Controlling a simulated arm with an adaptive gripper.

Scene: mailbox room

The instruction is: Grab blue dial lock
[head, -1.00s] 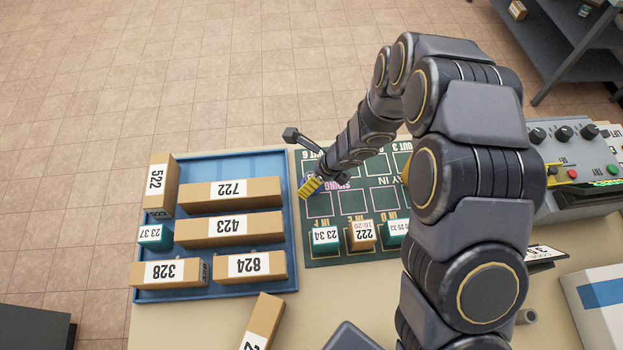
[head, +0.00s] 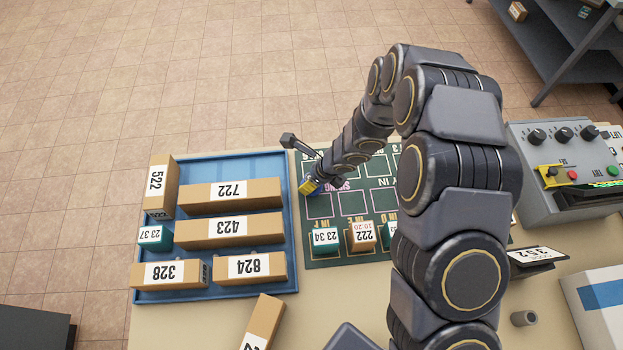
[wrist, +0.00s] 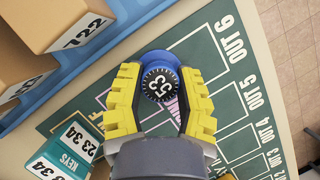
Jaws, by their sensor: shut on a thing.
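The blue dial lock (wrist: 158,58) has a round blue body and a black dial marked 53. In the wrist view it sits between the yellow fingers of my gripper (wrist: 160,92), which is shut on it from both sides. In the head view my gripper (head: 310,185) is at the upper left part of the green board (head: 320,258), close to the blue tray's right edge. A small bit of blue shows at the fingers there; the rest of the lock is hidden. I cannot tell whether the lock touches the board.
The blue tray (head: 292,215) with several numbered boxes lies left of the board. Small key boxes, including a teal one (head: 325,240) and a brown one (head: 362,237), stand along the board's near edge. A grey control panel (head: 565,170) is at the right.

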